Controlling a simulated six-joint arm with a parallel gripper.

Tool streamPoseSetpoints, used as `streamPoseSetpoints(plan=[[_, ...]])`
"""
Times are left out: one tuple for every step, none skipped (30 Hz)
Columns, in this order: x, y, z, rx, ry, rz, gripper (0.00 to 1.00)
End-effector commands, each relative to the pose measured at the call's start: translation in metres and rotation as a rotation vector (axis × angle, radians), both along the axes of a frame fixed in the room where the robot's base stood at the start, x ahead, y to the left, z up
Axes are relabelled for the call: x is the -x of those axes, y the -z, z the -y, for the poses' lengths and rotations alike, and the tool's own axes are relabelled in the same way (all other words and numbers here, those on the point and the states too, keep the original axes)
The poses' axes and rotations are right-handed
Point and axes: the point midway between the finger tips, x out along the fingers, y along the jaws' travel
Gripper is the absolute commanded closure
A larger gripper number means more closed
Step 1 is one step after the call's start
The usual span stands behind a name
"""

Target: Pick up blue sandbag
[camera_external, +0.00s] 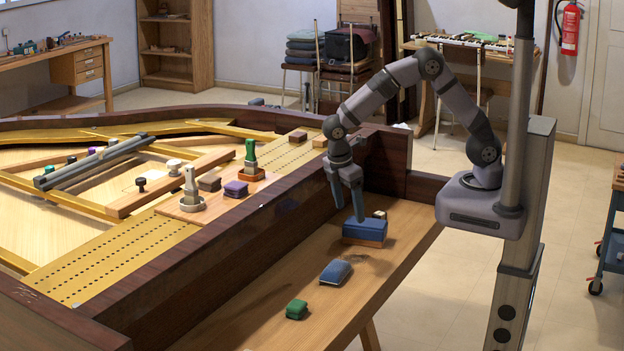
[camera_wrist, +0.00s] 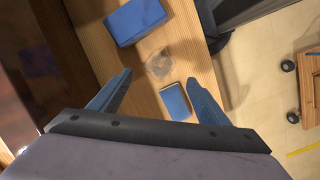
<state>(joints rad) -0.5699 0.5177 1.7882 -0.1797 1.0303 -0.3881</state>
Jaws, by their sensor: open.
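A blue sandbag (camera_external: 336,272), low and soft-edged, lies on the wooden bench. A larger blue block (camera_external: 368,228) with a brown lower part sits farther back. My gripper (camera_external: 346,206) points down with its blue fingers apart and empty. In the external view, one fingertip overlaps the top of the blue block; contact is unclear. The wrist view shows a larger blue item (camera_wrist: 136,20) ahead of the fingers and a smaller blue one (camera_wrist: 176,102) between their lines, on the bench below. I cannot tell surely which is which.
A green bag (camera_external: 297,309) lies toward the bench's near end. A small cream block (camera_external: 379,214) is behind the blue block. The dark piano rim (camera_external: 245,235) rises along the bench's left. Bare bench (camera_external: 260,320) lies around the green bag.

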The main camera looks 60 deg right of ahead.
Motion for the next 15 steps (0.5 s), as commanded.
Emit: streamPoseSetpoints(plan=[[-0.002,0.019,-0.025,0.023,-0.102,-0.016,0.30],[-0.002,0.026,-0.038,0.034,-0.155,-0.024,0.30],[-0.002,0.034,-0.053,0.050,-0.224,-0.034,0.30],[-0.002,0.041,-0.065,0.062,-0.273,-0.040,0.30],[-0.001,0.046,-0.075,0.073,-0.316,-0.046,0.30],[0.001,0.054,-0.087,0.086,-0.371,-0.053,0.30],[0.002,0.059,-0.096,0.097,-0.407,-0.058,0.30],[0.004,0.063,-0.103,0.105,-0.440,-0.062,0.30],[0.006,0.068,-0.112,0.115,-0.477,-0.067,0.30],[0.008,0.071,-0.118,0.121,-0.501,-0.070,0.30],[0.009,0.074,-0.122,0.127,-0.523,-0.072,0.30],[0.010,0.077,-0.127,0.134,-0.545,-0.075,0.30],[0.012,0.079,-0.130,0.138,-0.558,-0.077,0.30],[0.012,0.080,-0.133,0.141,-0.569,-0.077,0.30],[0.013,0.081,-0.135,0.144,-0.578,-0.078,0.30]])
